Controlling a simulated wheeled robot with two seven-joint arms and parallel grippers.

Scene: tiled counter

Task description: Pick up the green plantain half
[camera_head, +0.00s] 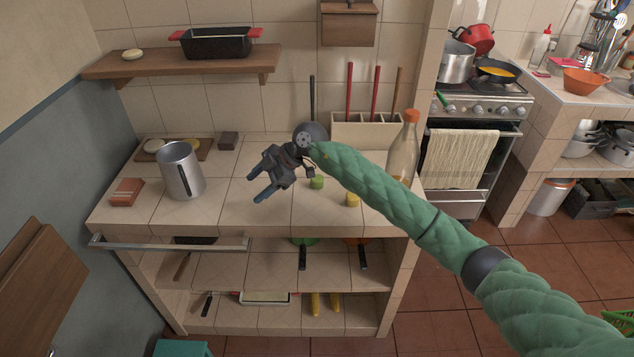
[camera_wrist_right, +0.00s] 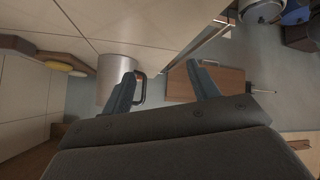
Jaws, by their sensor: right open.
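A small green piece (camera_head: 317,183), which looks like the green plantain half, stands on the tiled counter (camera_head: 245,212), close to the right of my right gripper in the picture. A similar yellow piece (camera_head: 352,200) stands to its right, nearer the counter's front edge. My right gripper (camera_head: 256,188) is open and empty above the counter, its fingers pointing left, away from the green piece. In the right wrist view its two fingers (camera_wrist_right: 162,88) are spread apart with nothing held between them. The green piece does not show in that view. My left gripper is not in view.
A metal pitcher (camera_head: 181,172) stands left of my gripper, with a reddish-brown block (camera_head: 127,192) beside it. A bottle with an orange cap (camera_head: 404,150) stands on the right, partly behind my arm. A utensil holder (camera_head: 371,133) is at the back. Front middle counter is clear.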

